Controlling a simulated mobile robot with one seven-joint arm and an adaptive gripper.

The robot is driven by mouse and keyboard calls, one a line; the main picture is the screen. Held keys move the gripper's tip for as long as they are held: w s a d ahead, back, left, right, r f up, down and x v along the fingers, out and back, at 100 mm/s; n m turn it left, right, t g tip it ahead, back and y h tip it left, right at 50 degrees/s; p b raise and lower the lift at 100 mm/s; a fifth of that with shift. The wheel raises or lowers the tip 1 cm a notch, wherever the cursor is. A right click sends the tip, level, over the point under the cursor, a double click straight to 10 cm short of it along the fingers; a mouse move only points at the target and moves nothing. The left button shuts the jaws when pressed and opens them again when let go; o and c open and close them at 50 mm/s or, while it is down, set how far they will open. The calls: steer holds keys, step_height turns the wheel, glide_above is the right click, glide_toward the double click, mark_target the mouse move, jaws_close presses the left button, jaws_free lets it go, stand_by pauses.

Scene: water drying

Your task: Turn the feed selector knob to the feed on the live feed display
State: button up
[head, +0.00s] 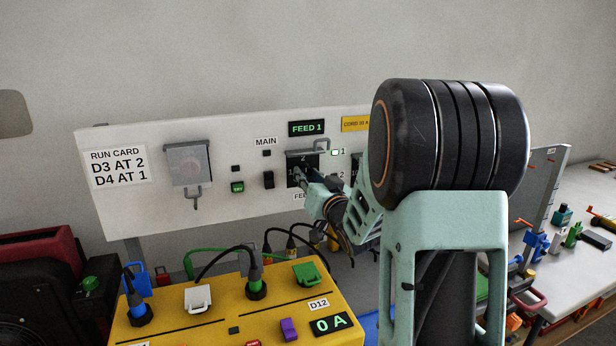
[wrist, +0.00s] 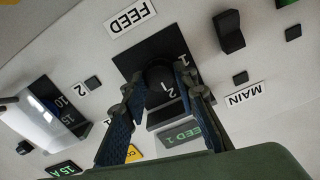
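The live feed display (head: 306,128) reads FEED 1 in green at the top of the white panel. It also shows upside down and partly hidden in the wrist view (wrist: 181,137). The feed selector knob (wrist: 160,75) is a dark round knob on a black plate marked 1 and 2. In the head view my gripper (head: 302,175) is in front of the plate and hides the knob. In the wrist view my gripper (wrist: 158,78) has one finger on each side of the knob, spread apart. I cannot tell whether they touch it.
A green light (head: 335,153) beside label 1 is lit. A yellow box (head: 180,320) with plugs and cables stands below in front.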

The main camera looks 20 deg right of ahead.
steer(key=c, duration=0.5)
steer(key=shift+f+n+b, duration=0.1)
steer(key=shift+n+b, duration=0.2)
steer(key=shift+b, duration=0.3)
steer(key=n+b, duration=1.5)
steer(key=b, duration=0.2)
steer(key=shift+n+b, duration=0.9)
steer(key=shift+n, duration=0.2)
